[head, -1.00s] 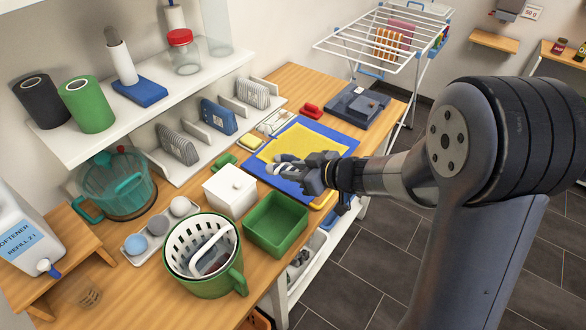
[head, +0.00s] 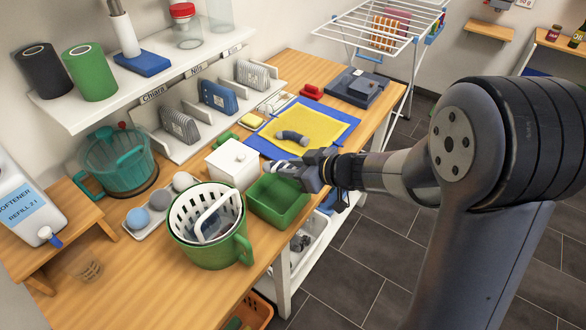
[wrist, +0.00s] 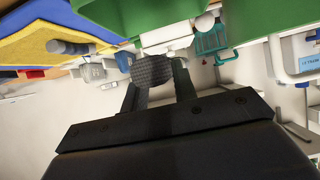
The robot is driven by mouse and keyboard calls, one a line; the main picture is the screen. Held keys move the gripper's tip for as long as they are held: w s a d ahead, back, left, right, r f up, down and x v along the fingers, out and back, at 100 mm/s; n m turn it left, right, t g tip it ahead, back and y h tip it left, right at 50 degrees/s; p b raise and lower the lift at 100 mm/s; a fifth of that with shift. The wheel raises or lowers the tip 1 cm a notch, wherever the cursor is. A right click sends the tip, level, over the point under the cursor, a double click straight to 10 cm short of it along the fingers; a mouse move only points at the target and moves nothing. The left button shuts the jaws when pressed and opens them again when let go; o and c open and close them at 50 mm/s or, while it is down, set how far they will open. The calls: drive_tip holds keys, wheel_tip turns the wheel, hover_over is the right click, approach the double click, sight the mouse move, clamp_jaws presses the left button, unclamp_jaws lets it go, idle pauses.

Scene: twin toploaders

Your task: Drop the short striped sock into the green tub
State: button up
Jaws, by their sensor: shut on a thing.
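My gripper (head: 284,170) is shut on a grey, finely patterned sock (wrist: 152,70), which shows between the fingers in the wrist view. In the head view the fingers hide most of it. The gripper is above the back rim of the rectangular green tub (head: 273,216), with the held sock apart from the tub's floor. The tub's visible inside looks empty. It also fills the top of the wrist view (wrist: 120,14). Another grey sock (head: 292,136) lies curved on the yellow mat; it shows in the wrist view too (wrist: 68,47).
A white lidded box (head: 231,166) stands left of the tub. A green bucket with a white basket (head: 215,250) stands in front. The yellow mat (head: 325,128) lies behind on a blue board. A grey device (head: 354,88) sits farther back.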

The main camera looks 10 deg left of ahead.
drive_tip(key=shift+f+b, duration=0.3)
drive_tip(key=shift+f, duration=0.2)
drive_tip(key=o, duration=1)
drive_tip(key=p+v, duration=0.1)
drive_tip(key=v, duration=1)
drive_tip(key=shift+w+a, duration=0.1)
